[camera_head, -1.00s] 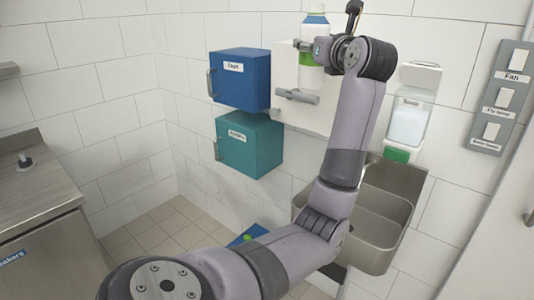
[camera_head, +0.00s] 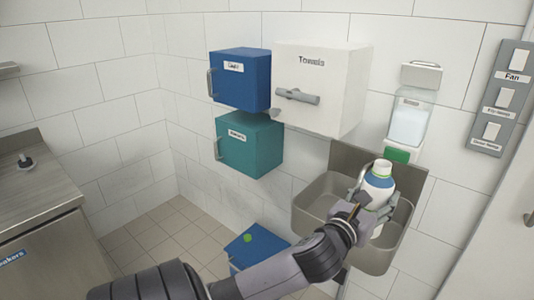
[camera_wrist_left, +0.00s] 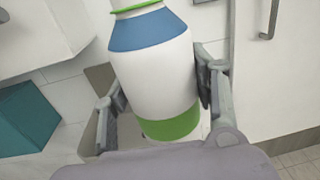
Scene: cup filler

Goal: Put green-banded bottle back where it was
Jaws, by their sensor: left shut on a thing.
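The green-banded bottle (camera_head: 378,182) is white with a blue band near its shoulder. In the left wrist view the bottle (camera_wrist_left: 155,75) stands slightly tilted, with its green band low on the body. My left gripper (camera_head: 372,203) is shut around the bottle's body, one finger on each side in the left wrist view (camera_wrist_left: 158,95). In the head view the gripper hides the bottle's lower part. The bottle appears in front of or over the metal sink (camera_head: 312,208); I cannot tell its height above it. My right gripper is not in view.
A white towel box (camera_head: 335,75) with a handle hangs above the sink. Blue (camera_head: 240,90) and teal (camera_head: 262,145) boxes hang to its left. A soap dispenser (camera_head: 408,125) is on the wall to the right. A steel counter (camera_head: 40,190) stands at the left.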

